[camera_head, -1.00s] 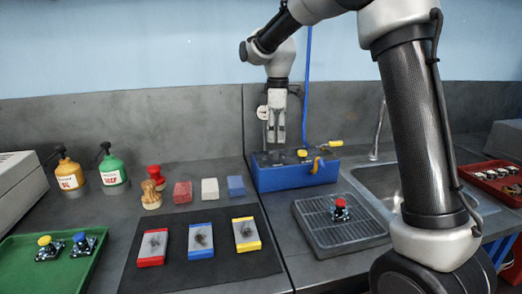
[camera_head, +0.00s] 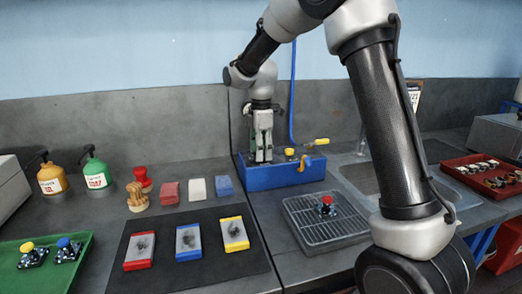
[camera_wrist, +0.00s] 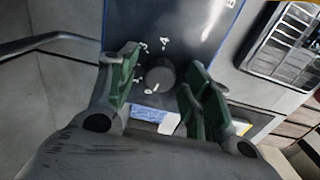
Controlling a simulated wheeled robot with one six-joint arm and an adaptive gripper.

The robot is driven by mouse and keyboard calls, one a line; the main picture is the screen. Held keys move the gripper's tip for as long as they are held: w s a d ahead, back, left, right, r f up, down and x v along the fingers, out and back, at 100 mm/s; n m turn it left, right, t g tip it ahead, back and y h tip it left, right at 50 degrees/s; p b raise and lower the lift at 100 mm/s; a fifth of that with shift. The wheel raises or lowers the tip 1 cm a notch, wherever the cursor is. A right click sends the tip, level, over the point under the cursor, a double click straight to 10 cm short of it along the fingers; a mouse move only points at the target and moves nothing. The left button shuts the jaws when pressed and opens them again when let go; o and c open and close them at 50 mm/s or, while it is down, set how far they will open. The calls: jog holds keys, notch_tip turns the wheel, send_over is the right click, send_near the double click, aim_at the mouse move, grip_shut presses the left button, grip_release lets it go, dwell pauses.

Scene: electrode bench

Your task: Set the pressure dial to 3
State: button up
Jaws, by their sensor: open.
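The pressure dial (camera_wrist: 159,74) is a dark round knob on the blue box (camera_head: 285,176). In the wrist view, small white numerals lie around its upper and left side; 3 and 4 are near its top. A pale mark shows on the knob's lower edge, towards the bottom of the picture. My gripper (camera_wrist: 158,84) is open, with one green-padded finger on each side of the dial. I cannot tell whether the pads touch it. In the head view my gripper (camera_head: 263,156) points down at the box's left end and hides the dial.
A blue hose (camera_head: 292,95) rises behind. A ribbed grey tray (camera_head: 325,232) lies in front right.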

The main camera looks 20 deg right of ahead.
jog(key=c, duration=1.1)
jog(key=shift+o, duration=0.2)
jog(key=shift+m, duration=0.4)
jog(key=m, duration=0.8)
jog(key=shift+m, duration=0.3)
jog(key=m, duration=1)
jog(key=shift+m, duration=2.2)
